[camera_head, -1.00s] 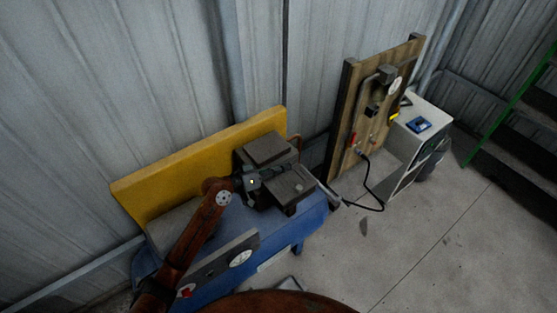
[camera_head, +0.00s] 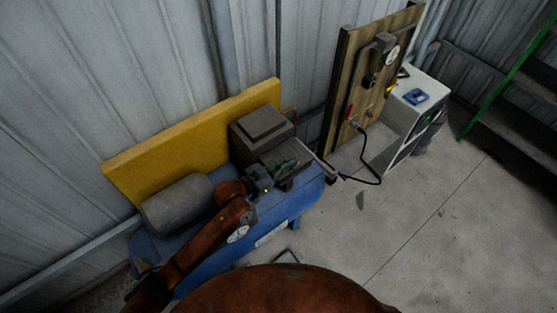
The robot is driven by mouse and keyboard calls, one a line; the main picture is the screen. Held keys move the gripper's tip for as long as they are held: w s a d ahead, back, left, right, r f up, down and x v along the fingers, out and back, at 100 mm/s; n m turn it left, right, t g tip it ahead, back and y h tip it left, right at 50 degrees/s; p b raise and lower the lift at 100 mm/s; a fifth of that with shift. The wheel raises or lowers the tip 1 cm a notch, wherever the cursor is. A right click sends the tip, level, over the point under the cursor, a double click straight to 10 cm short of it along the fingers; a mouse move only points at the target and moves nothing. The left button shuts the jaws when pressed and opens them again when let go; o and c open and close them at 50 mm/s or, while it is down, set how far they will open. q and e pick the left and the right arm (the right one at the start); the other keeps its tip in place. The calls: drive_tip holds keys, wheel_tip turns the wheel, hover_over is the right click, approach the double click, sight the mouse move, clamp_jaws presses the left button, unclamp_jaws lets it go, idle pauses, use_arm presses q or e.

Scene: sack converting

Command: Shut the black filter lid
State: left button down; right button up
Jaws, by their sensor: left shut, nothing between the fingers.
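A dark filter box (camera_head: 262,127) with a raised square top sits at the right end of the blue compressor (camera_head: 275,215). A lower dark block (camera_head: 287,151) lies against its front right side. I cannot tell for sure which of these pieces is the lid, or how far it is open. My left gripper (camera_head: 287,168) is shut and empty, over the front of the lower block and covering part of it. I cannot tell whether it touches the block. My right gripper is not in view.
A yellow panel (camera_head: 195,143) stands behind the compressor, and a grey cylinder (camera_head: 177,205) lies on its left part. A wooden board (camera_head: 345,95) and a white cabinet (camera_head: 405,128) with a black cable stand to the right.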

use_arm(q)
drive_tip(key=shift+s+d+f, duration=0.1)
drive_tip(key=shift+f, duration=0.05)
idle(0.5)
wheel_tip(320, 180, up, 4)
drive_tip(key=p, duration=0.3)
drive_tip(key=shift+p, duration=0.3)
drive_tip(key=v, duration=1)
drive_tip(key=shift+s+f, duration=0.1)
